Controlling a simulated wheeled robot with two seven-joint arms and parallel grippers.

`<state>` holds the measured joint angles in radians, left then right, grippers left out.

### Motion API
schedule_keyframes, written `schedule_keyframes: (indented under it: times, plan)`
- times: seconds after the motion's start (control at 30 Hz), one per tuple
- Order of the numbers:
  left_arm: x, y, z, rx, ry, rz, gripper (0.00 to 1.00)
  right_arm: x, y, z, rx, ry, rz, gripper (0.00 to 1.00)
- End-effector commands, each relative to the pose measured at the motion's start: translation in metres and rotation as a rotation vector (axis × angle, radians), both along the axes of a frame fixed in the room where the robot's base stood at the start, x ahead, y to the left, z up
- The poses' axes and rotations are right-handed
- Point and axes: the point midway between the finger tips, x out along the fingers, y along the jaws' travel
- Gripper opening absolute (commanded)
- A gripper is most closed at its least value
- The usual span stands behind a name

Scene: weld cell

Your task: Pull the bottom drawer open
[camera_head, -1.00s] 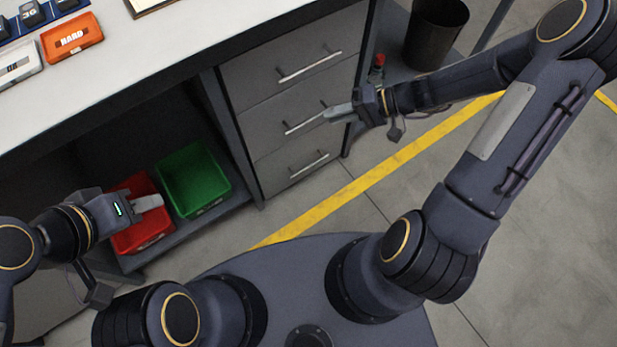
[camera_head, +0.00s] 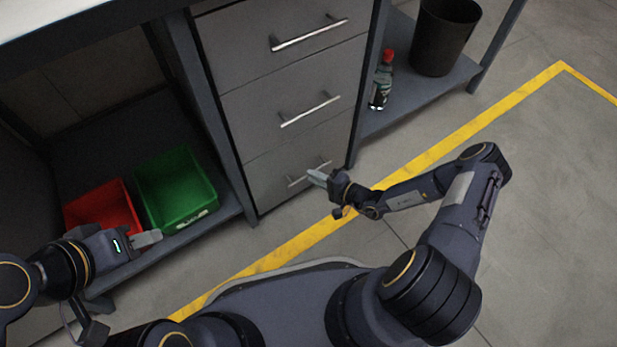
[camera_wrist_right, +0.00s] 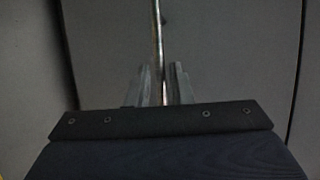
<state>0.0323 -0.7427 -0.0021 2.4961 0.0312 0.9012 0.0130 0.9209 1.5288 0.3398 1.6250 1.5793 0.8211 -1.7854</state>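The bottom drawer (camera_head: 270,177) is the lowest of three grey drawer fronts in the head view. Its front looks flush with the drawers above. Its bar handle (camera_head: 297,180) is partly hidden by my right gripper (camera_head: 318,177), which is at the handle's right part. In the right wrist view, the handle (camera_wrist_right: 157,35) runs down between the two fingers of my right gripper (camera_wrist_right: 163,88). The fingers stand apart on either side of the bar; I see no clear contact. My left gripper (camera_head: 150,239) is in front of the bins, and its finger gap is not visible.
A red bin (camera_head: 103,207) and a green bin (camera_head: 177,190) sit on the shelf left of the drawers. A bottle (camera_head: 381,85) and a dark waste bin (camera_head: 443,40) stand on the right shelf. The floor before the drawers is clear, with yellow tape (camera_head: 440,148).

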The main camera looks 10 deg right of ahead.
Motion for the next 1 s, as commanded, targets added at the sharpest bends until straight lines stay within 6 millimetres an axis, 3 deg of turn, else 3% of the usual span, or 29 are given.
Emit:
schedule_keyframes:
  times: [0.2, 0.53, 0.7, 1.0]
  plan:
    - [0.000, 0.000, -0.013, 0.000, 0.000, 0.000, 0.36, 0.018, 0.016, -0.006, -0.001, -0.001, 0.001, 0.20]
    - [0.000, 0.000, -0.013, 0.000, 0.000, 0.000, 0.36, 0.021, 0.019, -0.005, -0.001, 0.000, 0.001, 0.20]
    - [0.000, 0.000, -0.013, 0.000, 0.000, 0.000, 0.36, 0.021, 0.019, -0.005, 0.000, 0.001, 0.001, 0.00]
    - [0.000, 0.000, -0.013, 0.000, 0.000, 0.000, 0.36, 0.020, 0.019, -0.005, 0.000, 0.001, 0.001, 0.00]
